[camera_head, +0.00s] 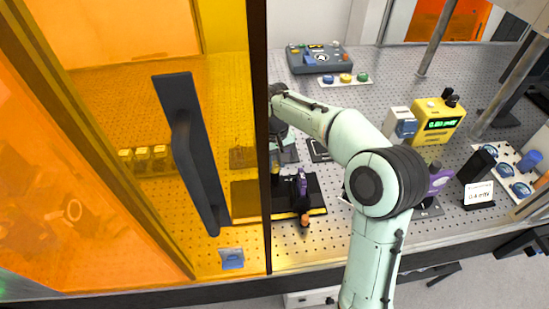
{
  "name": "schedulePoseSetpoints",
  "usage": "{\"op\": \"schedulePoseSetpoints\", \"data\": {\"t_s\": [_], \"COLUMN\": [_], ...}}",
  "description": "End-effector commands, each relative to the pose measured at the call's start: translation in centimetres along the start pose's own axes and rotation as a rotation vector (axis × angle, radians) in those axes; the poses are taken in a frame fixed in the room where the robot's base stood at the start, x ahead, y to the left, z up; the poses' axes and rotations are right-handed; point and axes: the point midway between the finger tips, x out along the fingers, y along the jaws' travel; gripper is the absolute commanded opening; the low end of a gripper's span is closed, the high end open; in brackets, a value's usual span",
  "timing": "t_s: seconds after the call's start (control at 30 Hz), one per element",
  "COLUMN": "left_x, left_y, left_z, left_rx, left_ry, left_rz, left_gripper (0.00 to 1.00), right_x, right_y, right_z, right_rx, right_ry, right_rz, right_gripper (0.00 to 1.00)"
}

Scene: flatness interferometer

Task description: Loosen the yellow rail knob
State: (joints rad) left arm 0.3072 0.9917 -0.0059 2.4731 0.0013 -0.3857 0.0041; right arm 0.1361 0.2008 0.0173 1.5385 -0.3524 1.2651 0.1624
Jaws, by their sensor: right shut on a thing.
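My right arm reaches over the perforated table, and its dark gripper (277,138) points down beside the dark door post. It is small and partly hidden by the post, and it is shut on what appears to be the yellow rail knob (275,169). The fingertips' exact contact is too small to make out. The knob stands at the back left of a black rail base (316,193) with a yellow front edge. A purple upright part (302,183) and an orange knob (305,220) are on the right of it. My left gripper is not in view.
An amber door with a black handle (188,150) covers the left side. A grey control box (318,58) and a strip of coloured buttons (345,79) stand at the back. A yellow meter (437,121) and a tray of blue-topped items (507,172) are at right.

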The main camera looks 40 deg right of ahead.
Motion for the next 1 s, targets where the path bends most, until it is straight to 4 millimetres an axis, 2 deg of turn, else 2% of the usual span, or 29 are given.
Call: {"op": "schedulePoseSetpoints", "data": {"t_s": [0.2,0.5,1.0], "left_x": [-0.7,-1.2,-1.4], "left_y": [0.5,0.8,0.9], "left_z": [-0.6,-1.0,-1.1], "left_rx": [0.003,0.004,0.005], "left_ry": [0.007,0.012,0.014], "left_rz": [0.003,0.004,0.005], "left_gripper": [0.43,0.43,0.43], "right_x": [-0.1,0.0,0.1], "right_y": [0.0,0.0,0.0], "right_z": [0.0,0.0,0.0], "right_rx": [-0.188,-0.376,-0.469], "right_ry": [0.0,-0.001,0.0], "right_rz": [0.0,0.0,0.0], "right_gripper": [0.01,0.01,0.01]}}
